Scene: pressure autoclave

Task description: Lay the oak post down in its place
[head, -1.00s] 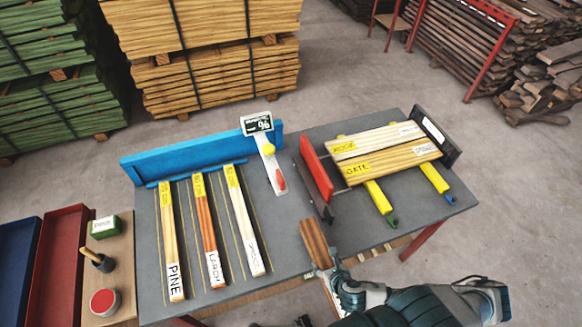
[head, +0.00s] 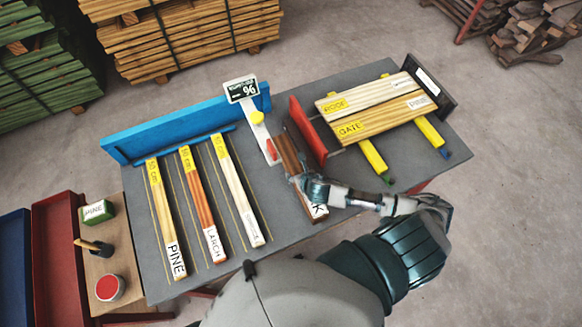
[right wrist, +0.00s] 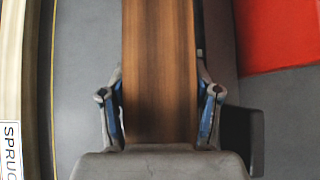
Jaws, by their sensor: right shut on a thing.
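The oak post (head: 288,152) is a dark brown bar with a white end label, of which a "K" shows. My right gripper (head: 299,181) is shut across its middle and hides part of it. In the right wrist view the post (right wrist: 160,60) runs straight between the two fingers of the gripper (right wrist: 160,97). The post is over the grey table, between the spruce post (head: 236,190) and the red clamp plate (head: 307,131). I cannot tell whether it touches the table. The larch post (head: 203,205) and pine post (head: 165,220) lie further left. My left gripper is not in view.
A blue stop rail (head: 185,125) runs along the back, with a small digital display (head: 241,90) near its right end. Labelled boards (head: 385,118) lie on yellow bars (head: 373,155) at right. Thin yellow lines mark the table between posts. A side stand holds a red pot (head: 109,287).

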